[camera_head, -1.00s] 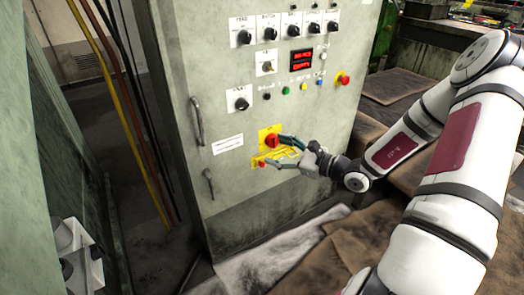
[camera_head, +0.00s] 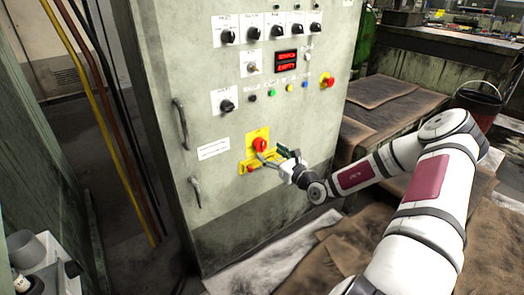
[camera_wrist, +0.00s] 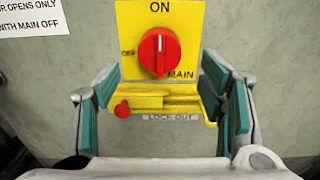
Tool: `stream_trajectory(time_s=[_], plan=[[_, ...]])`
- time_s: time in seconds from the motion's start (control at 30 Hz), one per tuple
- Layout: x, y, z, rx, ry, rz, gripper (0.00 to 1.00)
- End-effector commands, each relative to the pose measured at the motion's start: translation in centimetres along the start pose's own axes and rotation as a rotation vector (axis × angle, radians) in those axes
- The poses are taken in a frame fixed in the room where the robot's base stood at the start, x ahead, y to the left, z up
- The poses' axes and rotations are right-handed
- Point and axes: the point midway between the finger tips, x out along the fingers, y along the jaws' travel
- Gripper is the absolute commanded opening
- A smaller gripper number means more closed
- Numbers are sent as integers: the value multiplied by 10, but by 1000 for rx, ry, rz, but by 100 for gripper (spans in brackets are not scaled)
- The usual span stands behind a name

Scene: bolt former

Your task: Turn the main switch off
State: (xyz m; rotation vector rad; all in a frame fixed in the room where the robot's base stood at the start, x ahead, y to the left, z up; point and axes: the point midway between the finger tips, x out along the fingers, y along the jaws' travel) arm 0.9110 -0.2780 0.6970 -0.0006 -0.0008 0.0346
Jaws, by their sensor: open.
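The main switch is a red round knob (camera_wrist: 158,52) on a yellow plate (camera_wrist: 128,18) marked ON, OFF and MAIN. Its white pointer line is upright, toward ON. In the head view the knob (camera_head: 260,145) sits low on the grey cabinet front. My gripper (camera_head: 271,155) is just in front of it, at its lower right. In the wrist view my open fingers (camera_wrist: 160,82) stand left and right of the plate, with the knob ahead between them and slightly above. The fingers look apart from the knob, and nothing is held.
Below the knob is a yellow lock-out bar (camera_wrist: 160,100) with a small red knob (camera_wrist: 122,110). Black selector knobs, coloured buttons and a red display (camera_head: 287,62) are higher on the cabinet. Two handles (camera_head: 181,122) line its left side. Brown mats (camera_head: 385,90) lie at right.

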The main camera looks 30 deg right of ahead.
Motion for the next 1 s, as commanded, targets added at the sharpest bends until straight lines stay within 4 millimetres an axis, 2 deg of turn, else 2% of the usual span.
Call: stream_trajectory(time_s=[0.1, 0.3, 0.47, 0.73, 0.93, 1.0], plan=[[22, 0, -2, 0, -1, 1, 64], [46, 0, -1, 0, 0, 1, 64], [54, 0, 0, 0, 0, 1, 64], [54, 0, 0, 0, 1, 1, 64], [54, 0, 0, 0, 1, 1, 19], [54, 0, 0, 0, 1, 1, 16]])
